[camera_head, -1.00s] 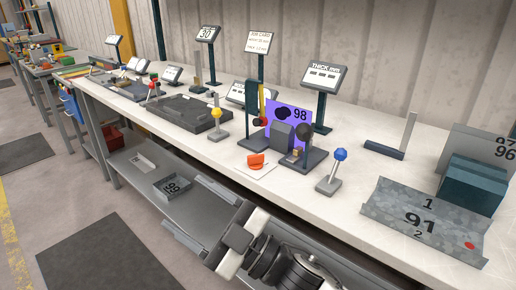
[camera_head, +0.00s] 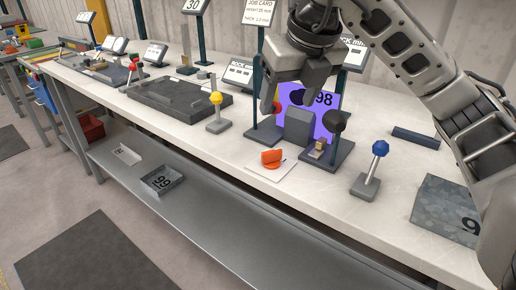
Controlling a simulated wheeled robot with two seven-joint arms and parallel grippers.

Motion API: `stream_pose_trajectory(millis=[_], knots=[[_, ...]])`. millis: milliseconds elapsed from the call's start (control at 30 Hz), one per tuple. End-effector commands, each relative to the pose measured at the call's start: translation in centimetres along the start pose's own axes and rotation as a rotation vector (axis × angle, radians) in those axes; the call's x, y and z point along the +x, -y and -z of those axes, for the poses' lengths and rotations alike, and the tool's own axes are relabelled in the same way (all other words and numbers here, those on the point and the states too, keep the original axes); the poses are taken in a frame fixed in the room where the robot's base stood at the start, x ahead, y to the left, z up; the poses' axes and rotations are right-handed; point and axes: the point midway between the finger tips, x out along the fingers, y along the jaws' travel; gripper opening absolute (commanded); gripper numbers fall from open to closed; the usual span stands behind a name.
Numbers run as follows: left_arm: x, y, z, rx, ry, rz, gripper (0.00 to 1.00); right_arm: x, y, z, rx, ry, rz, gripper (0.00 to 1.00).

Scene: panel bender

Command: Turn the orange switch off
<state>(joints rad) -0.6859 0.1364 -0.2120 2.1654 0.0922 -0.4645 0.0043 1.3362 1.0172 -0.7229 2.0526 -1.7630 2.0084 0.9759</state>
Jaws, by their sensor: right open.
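The orange switch (camera_head: 271,158) is a small rotary knob on a white plate (camera_head: 272,172) on the bench top, near its front edge. My right gripper (camera_head: 272,106) comes in from the upper right and hangs above and behind the switch, fingers pointing down. It is open, and it appears apart from the switch. Its fingers overlap the purple panel (camera_head: 326,124) in the picture. My left gripper is not in view.
A blue-knobbed lever (camera_head: 376,160) stands right of the switch, a yellow-knobbed lever (camera_head: 216,110) to its left. A grey block (camera_head: 298,128) and dark stand (camera_head: 337,152) are close behind. Bare bench top (camera_head: 235,150) lies to the switch's left.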

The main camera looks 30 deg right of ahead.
Motion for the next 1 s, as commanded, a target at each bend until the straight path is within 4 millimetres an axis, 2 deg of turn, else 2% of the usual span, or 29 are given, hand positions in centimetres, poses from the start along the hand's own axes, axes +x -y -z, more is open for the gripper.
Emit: stream_pose_trajectory(millis=[167, 500, 700, 833, 1000], knots=[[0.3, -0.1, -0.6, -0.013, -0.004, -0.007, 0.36, 2.6, 0.1, 0.2, 0.002, -0.006, 0.004, 0.65], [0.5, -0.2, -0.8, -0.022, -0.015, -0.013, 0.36, 9.7, 0.1, 0.1, 0.000, -0.007, 0.003, 0.65], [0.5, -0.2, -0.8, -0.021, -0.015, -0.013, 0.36, 13.3, 0.1, 0.1, -0.001, -0.004, 0.003, 0.65], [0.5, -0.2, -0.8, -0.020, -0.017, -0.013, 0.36, 14.7, 0.0, 0.1, -0.001, -0.004, 0.002, 0.65], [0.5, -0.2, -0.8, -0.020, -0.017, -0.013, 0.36, 15.5, 0.0, 0.0, -0.002, -0.002, 0.000, 0.65]])
